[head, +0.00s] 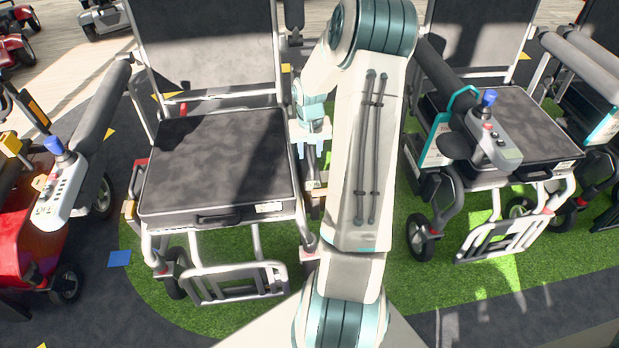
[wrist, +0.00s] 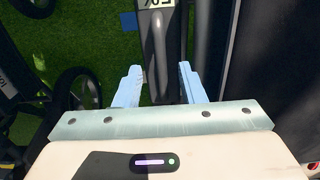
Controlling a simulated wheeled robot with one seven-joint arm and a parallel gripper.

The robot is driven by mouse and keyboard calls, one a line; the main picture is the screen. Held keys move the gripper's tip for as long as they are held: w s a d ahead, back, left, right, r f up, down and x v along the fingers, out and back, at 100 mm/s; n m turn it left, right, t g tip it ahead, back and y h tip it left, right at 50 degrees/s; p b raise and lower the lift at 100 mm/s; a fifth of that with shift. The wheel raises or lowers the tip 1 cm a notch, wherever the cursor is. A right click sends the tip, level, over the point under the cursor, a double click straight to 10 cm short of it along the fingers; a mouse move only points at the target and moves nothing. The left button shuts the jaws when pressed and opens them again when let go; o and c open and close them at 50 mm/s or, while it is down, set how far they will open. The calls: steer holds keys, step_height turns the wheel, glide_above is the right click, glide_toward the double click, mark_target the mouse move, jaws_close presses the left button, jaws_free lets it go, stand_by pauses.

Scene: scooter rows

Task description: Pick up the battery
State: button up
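My gripper (head: 310,150) is at the right side of the left powerchair (head: 218,165), beside its seat and above the gap between the two chairs. In the wrist view my gripper (wrist: 160,84) is open, with its two pale blue fingers well apart. A long dark grey part (wrist: 166,55) with a white label at its far end runs between and below the fingers. I cannot tell whether the fingers touch it. I cannot make out for certain which thing is the battery; my arm hides part of the left chair's right side.
Another powerchair (head: 527,118) with a joystick armrest stands to the right. A red scooter (head: 30,230) is at the far left. The left chair's dark seat side fills the right of the wrist view. Green turf (head: 400,285) lies open in front.

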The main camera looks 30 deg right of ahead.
mark_target(310, 156)
steer(key=f+b, duration=0.1)
steer(key=f, duration=0.3)
steer(key=shift+w+f+b, duration=0.2)
steer(key=shift+f+b, duration=0.05)
steer(key=shift+b, duration=0.15)
steer(key=shift+r, duration=0.1)
jaws_close()
steer(key=shift+d+r, duration=0.1)
stand_by(0.8)
